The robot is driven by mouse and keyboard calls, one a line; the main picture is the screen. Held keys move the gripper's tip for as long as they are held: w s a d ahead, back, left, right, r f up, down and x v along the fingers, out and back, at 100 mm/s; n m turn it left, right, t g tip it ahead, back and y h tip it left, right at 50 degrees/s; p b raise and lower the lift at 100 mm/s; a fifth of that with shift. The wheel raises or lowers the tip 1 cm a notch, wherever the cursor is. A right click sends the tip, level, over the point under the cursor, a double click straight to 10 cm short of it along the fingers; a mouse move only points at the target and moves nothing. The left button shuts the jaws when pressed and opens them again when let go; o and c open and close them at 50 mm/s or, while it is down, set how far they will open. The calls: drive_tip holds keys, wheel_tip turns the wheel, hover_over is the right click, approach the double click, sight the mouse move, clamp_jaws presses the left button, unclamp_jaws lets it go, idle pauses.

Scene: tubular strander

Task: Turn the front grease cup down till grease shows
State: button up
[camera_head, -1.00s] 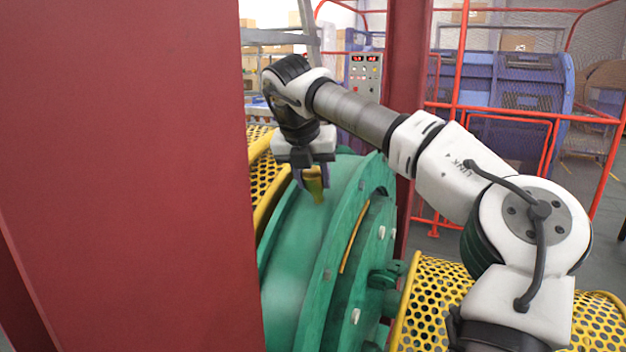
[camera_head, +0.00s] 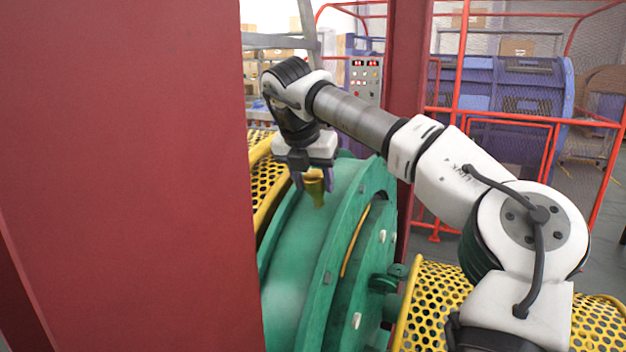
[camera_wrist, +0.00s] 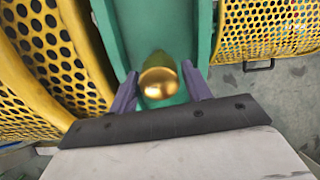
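The brass-coloured grease cup (camera_head: 316,190) stands on top of the green bearing housing (camera_head: 307,240), just right of the red column. In the wrist view the cup's round, shiny cap (camera_wrist: 158,82) shows from above. My gripper (camera_head: 314,185) is over the cup, with one purple finger on each side of it. In the wrist view the fingers of my gripper (camera_wrist: 161,92) are spread, with a narrow gap between each finger and the cap. No grease can be made out at this size.
A red column (camera_head: 125,170) fills the left of the head view, close to my gripper. Yellow perforated guards (camera_head: 440,300) flank the housing. A control panel (camera_head: 364,78) and a red fence (camera_head: 510,119) stand behind.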

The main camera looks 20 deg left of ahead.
drive_tip(key=shift+o, duration=0.9)
drive_tip(key=p+v, duration=0.2)
drive_tip(key=v, duration=1.1)
drive_tip(key=shift+r+p, duration=0.3)
drive_tip(key=shift+r, duration=0.1)
drive_tip(key=shift+s, duration=0.15)
